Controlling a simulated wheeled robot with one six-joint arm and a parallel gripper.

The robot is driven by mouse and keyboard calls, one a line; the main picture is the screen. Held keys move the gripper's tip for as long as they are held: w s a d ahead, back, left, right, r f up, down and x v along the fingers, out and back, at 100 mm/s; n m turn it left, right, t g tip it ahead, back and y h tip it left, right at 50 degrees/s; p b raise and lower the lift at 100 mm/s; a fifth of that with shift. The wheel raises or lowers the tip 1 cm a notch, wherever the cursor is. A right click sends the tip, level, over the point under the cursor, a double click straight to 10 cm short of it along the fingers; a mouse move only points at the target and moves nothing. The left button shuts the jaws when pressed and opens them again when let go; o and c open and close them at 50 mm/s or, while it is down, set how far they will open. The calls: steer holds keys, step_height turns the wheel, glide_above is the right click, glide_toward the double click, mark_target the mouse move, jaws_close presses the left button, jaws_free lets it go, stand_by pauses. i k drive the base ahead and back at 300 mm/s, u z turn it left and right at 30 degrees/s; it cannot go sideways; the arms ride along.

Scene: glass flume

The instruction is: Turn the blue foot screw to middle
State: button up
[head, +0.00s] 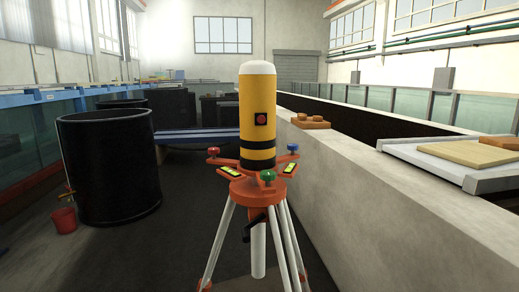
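The blue foot screw (293,148) sits on the right arm of the orange tripod head (255,187) in the head view. A red foot screw (213,152) is on the left arm and a green foot screw (268,177) is at the front. A yellow and black cylindrical instrument (257,115) with a white cap stands upright on the head. Two yellow-green level vials (230,171) lie on the orange arms, one on each side. The exact turn position of the blue screw is too small to tell. My gripper is not in view.
White tripod legs (218,245) spread below the head, with a black crank at its front. A concrete flume wall (400,210) runs along the right. A large black tank (108,165) and a red bucket (65,220) stand left. Dark floor between tank and tripod is clear.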

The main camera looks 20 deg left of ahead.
mark_target(293, 147)
steer(key=u, duration=0.85)
steer(key=k, duration=1.15)
steer(key=u, duration=1)
steer(key=i, duration=0.8)
steer(key=z, duration=0.45)
steer(key=i, duration=0.9)
steer(key=z, duration=1.45)
steer(key=i, duration=0.55)
steer(key=z, duration=0.6)
